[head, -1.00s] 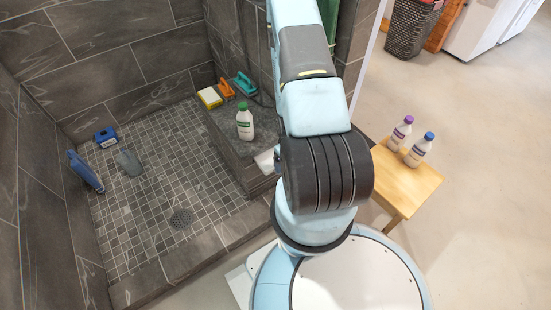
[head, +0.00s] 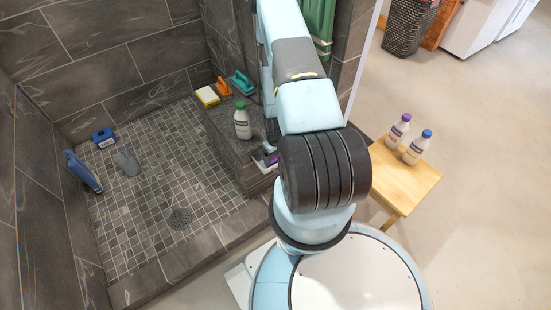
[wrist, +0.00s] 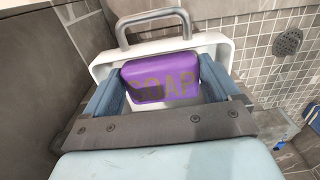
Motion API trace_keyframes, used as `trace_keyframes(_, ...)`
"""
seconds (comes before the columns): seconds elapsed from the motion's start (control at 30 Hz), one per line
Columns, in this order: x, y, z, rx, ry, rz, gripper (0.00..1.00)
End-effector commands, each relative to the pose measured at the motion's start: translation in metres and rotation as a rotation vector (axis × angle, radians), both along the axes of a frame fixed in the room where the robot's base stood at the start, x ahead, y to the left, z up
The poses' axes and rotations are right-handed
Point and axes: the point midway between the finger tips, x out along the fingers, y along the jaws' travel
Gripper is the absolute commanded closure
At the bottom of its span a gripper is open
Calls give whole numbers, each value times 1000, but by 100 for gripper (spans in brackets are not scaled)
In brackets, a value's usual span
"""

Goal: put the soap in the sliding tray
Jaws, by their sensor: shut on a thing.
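The soap (wrist: 160,82) is a purple block marked SOAP. In the wrist view it sits between the two blue-grey fingers of my gripper (wrist: 164,76), which is shut on it. The sliding tray (wrist: 212,42) is white with a grey handle (wrist: 152,16). The soap and fingertips are within the tray's outline; I cannot tell whether the soap touches its floor. In the head view, the soap (head: 271,160) shows as a small purple patch at the tray (head: 260,160), by the ledge's front end. My arm hides part of both.
On the tiled ledge stand a green-capped bottle (head: 242,122), a yellow sponge (head: 207,96), an orange brush (head: 223,87) and a teal brush (head: 243,83). A wooden stool (head: 405,182) with two bottles stands right. The shower floor holds a blue spray bottle (head: 84,171).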

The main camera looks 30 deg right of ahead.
Motion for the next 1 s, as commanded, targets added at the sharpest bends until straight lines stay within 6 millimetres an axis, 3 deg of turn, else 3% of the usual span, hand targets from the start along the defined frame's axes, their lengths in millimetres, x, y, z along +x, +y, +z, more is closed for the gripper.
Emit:
trace_keyframes(0.13,0,0,-15,0,0,0,49)
trace_keyframes(0.43,0,0,-16,0,-1,1,49)
trace_keyframes(0.47,0,0,-16,0,-1,1,7)
trace_keyframes(0.53,0,0,-16,0,-1,1,1)
trace_keyframes(0.83,0,0,-14,0,-1,2,0)
trace_keyframes(1.0,1,1,1,-1,-2,2,0)
